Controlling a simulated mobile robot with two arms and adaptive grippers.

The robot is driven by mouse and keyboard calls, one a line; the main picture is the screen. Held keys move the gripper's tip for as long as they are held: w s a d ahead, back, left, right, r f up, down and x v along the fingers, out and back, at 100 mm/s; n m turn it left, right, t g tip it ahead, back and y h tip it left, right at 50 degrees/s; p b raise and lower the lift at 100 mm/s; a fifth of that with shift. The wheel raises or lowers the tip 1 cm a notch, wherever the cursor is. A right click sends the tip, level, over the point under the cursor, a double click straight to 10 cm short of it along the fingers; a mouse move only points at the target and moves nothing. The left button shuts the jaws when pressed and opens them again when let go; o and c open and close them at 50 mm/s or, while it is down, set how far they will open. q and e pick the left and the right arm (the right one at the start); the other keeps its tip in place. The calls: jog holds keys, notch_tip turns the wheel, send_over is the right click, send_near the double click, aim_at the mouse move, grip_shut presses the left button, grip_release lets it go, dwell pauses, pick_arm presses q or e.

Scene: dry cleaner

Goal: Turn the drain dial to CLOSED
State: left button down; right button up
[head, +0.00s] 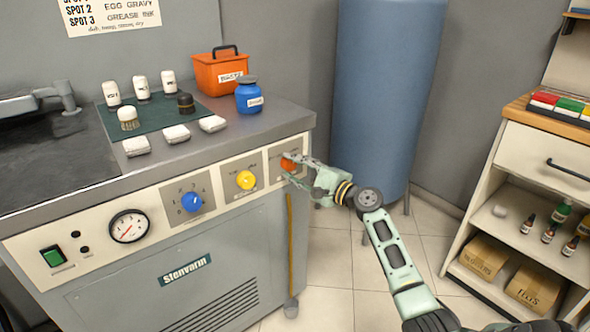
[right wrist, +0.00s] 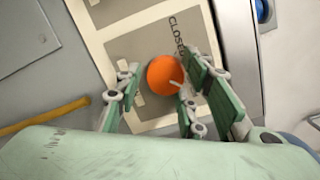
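In the right wrist view, one finger is close to the knob's right edge; contact is unclear. A gap separates the left finger from the knob. My left gripper is not in view.
A yellow knob (head: 246,180) and a blue knob (head: 191,202) sit left along the panel. A gauge (head: 128,226) and green switch (head: 53,256) are farther left. A yellow rod (head: 290,245) hangs below the dial. A blue tank (head: 385,90) stands behind my right arm.

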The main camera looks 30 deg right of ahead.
jog(key=shift+f, duration=0.1)
jog(key=c, duration=0.7)
jog(key=shift+a, duration=0.1)
jog(key=shift+c, duration=0.2)
jog(key=shift+f, duration=0.1)
